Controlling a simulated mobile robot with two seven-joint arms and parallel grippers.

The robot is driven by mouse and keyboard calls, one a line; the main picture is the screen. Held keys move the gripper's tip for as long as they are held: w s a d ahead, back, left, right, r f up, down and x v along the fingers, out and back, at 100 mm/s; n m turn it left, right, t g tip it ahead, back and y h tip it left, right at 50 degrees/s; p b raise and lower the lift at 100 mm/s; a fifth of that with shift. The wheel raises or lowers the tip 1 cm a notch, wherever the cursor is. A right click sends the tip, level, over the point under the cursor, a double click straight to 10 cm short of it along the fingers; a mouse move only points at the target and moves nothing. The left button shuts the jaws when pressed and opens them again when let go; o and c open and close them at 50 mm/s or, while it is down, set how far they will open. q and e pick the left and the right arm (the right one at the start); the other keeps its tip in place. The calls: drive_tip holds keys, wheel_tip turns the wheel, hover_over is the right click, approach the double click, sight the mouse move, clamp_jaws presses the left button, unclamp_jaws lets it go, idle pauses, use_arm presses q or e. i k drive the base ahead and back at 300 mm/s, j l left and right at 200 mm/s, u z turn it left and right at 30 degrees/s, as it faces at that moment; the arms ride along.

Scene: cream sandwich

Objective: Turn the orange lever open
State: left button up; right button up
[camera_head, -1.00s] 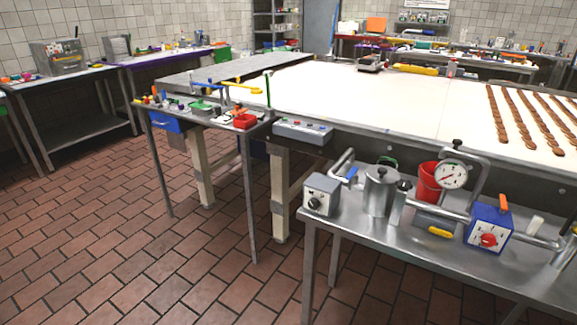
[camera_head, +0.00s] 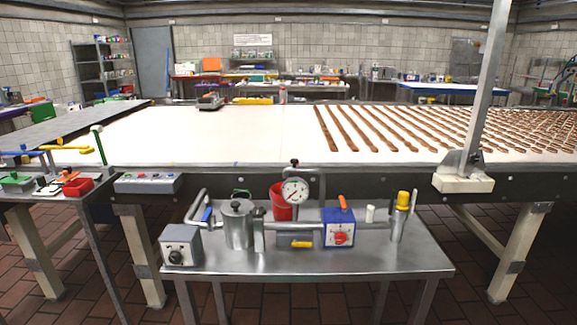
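An orange lever (camera_head: 342,202) stands up from the top of a blue box (camera_head: 339,228) with a red knob (camera_head: 340,238) on its front. The lever leans slightly left. The box sits among steel piping on a metal table (camera_head: 390,264) in front of the conveyor. Neither of my grippers is in view, and nothing touches the lever.
The same table holds a grey knob box (camera_head: 181,246), a steel pot (camera_head: 238,224), a red bucket (camera_head: 281,203), a pressure gauge (camera_head: 295,191) and a yellow-topped cylinder (camera_head: 402,215). The white conveyor (camera_head: 230,135) with brown strips lies behind. A cluttered side table (camera_head: 66,205) stands left.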

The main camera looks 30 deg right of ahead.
sight(344, 207)
drive_tip(key=z, duration=1.4)
drive_tip(key=i+l, duration=0.9)
drive_tip(key=i, duration=0.2)
drive_tip(key=l+z, duration=0.05)
